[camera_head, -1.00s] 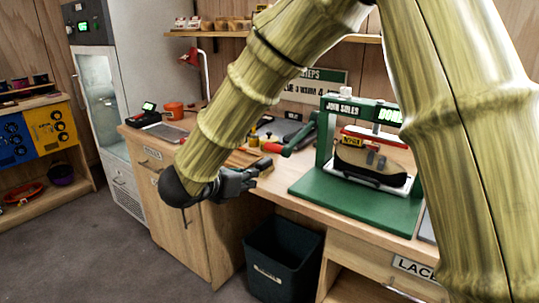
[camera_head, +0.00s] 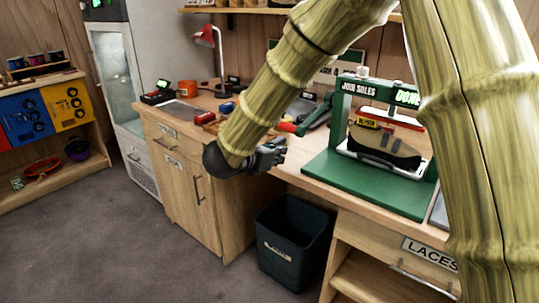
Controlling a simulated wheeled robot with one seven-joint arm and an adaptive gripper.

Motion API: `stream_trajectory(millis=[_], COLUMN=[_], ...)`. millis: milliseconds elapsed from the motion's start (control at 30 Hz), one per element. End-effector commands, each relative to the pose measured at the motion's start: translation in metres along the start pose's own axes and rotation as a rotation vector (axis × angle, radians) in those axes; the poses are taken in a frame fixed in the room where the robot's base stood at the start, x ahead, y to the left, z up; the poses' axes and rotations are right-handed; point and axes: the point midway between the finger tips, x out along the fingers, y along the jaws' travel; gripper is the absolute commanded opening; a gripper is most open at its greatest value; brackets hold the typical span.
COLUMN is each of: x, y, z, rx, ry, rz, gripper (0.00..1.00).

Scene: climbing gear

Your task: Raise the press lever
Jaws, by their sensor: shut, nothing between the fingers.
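The green press (camera_head: 365,185) stands on the workbench, with a shoe (camera_head: 385,150) inside its frame. A screen at its top right reads "DONE". Its press lever (camera_head: 317,115) slopes down to the left from the frame and ends in a red handle (camera_head: 287,127). My gripper (camera_head: 277,152) is shut and empty, just below and slightly left of the red handle in the picture. I cannot tell whether it touches the handle.
The wooden workbench (camera_head: 190,160) runs along the wall, with a red lamp (camera_head: 207,38), an orange pot (camera_head: 188,88) and small tools left of the press. A dark bin (camera_head: 292,240) stands on the floor below. The floor at front left is clear.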

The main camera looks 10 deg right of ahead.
Motion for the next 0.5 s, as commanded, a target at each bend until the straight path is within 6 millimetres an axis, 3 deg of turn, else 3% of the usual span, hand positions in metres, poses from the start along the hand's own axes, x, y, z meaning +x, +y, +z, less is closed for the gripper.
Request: stream_trajectory(millis=[133,300,500], x=[0.025,0.016,0.012], y=[-0.001,-0.001,-0.001], z=[0.0,0.024,0.035], rx=[0.0,0.003,0.001], ry=[0.001,-0.001,0.0], rz=[-0.002,-0.001,-0.001], gripper=[0.0,0.0,0.0])
